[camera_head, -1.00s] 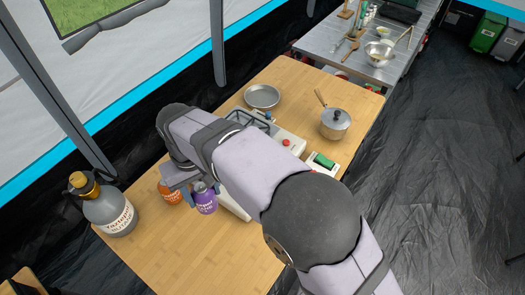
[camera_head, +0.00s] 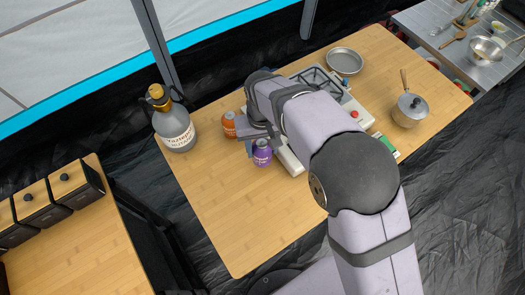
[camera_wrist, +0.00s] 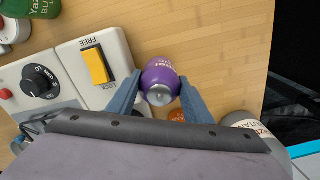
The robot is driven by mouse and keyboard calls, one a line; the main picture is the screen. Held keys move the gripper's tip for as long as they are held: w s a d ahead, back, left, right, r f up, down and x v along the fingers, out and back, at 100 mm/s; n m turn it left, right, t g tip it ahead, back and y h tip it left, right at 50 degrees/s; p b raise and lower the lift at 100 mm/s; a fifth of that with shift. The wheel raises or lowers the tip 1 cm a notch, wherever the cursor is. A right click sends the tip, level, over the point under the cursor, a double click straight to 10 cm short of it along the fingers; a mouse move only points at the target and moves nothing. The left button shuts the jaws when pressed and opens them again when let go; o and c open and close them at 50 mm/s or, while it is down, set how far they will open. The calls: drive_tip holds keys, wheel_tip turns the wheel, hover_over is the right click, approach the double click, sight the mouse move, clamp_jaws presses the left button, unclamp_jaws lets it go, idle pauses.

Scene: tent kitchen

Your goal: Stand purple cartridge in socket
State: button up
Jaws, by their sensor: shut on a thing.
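The purple cartridge (camera_head: 262,155) is at the near left side of the stove, with its label facing the head camera. My gripper (camera_head: 262,142) is shut on it. In the wrist view the purple cartridge (camera_wrist: 160,77) sits between the two blue-grey fingers of my gripper (camera_wrist: 160,88), its metal nozzle end toward the camera. It looks about upright; I cannot tell whether it touches the table. No socket can be made out; my arm covers much of the stove (camera_head: 290,160).
An orange cartridge (camera_head: 228,124) stands just left of the purple one. A large grey bottle (camera_head: 175,128) is further left. A green cartridge (camera_head: 388,143), a pot (camera_head: 410,108) and a pan (camera_head: 345,61) are to the right. The near left table (camera_head: 225,215) is bare.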

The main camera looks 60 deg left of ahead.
drive_tip(key=shift+f+p, duration=0.5)
drive_tip(key=shift+f, duration=1.2)
drive_tip(key=shift+f, duration=0.2)
drive_tip(key=o, duration=1)
drive_tip(key=shift+o, duration=0.2)
drive_tip(key=shift+r, duration=0.15)
wheel_tip(320, 180, up, 12)
drive_tip(key=b, duration=0.3)
drive_tip(key=shift+b, duration=0.3)
